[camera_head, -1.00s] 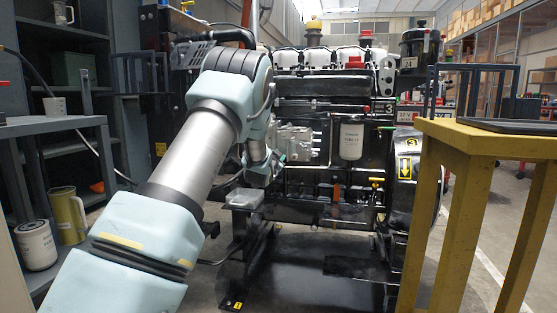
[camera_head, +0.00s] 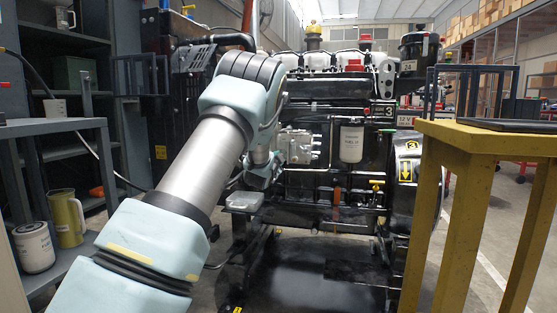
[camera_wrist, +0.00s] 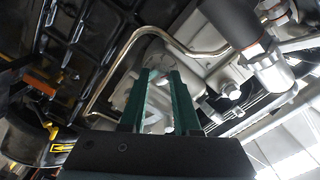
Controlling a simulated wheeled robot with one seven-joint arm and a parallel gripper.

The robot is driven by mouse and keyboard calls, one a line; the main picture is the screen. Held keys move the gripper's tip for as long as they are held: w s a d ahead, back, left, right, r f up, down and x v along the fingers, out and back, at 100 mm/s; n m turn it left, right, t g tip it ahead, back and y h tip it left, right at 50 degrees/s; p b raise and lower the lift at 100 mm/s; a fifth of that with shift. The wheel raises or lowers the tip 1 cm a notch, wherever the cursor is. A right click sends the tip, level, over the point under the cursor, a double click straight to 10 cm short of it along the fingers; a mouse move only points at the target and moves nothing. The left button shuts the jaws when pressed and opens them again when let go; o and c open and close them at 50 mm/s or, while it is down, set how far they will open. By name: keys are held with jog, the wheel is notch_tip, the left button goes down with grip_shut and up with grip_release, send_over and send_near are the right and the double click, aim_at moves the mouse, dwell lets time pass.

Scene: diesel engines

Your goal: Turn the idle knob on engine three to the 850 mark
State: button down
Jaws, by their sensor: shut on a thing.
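The engine (camera_head: 300,185) bears a "3" plate (camera_head: 388,111) and stands in the middle of the head view. A grey metal pump body (camera_head: 297,146) sits on its side, just right of my wrist. In the wrist view my gripper (camera_wrist: 161,76) has its two green fingers closed around a small part at the grey metal housing. This looks to be the idle knob, mostly hidden between the fingers. The 850 mark and any scale are too small or hidden to read. In the head view my own arm covers the fingertips.
A bent metal pipe (camera_wrist: 110,75) runs close around the housing in the wrist view. A dark cylinder (camera_wrist: 228,22) is at upper right there. A white filter (camera_head: 351,143) is right of the pump. A yellow stand (camera_head: 470,180) is at right, grey shelves (camera_head: 50,125) at left.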

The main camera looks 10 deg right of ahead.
jog(key=c, duration=0.6)
grip_release()
jog(key=shift+c, duration=0.2)
jog(key=p+v, duration=0.1)
jog(key=v, duration=1)
jog(key=shift+p, duration=0.35)
jog(key=shift+d, duration=0.1)
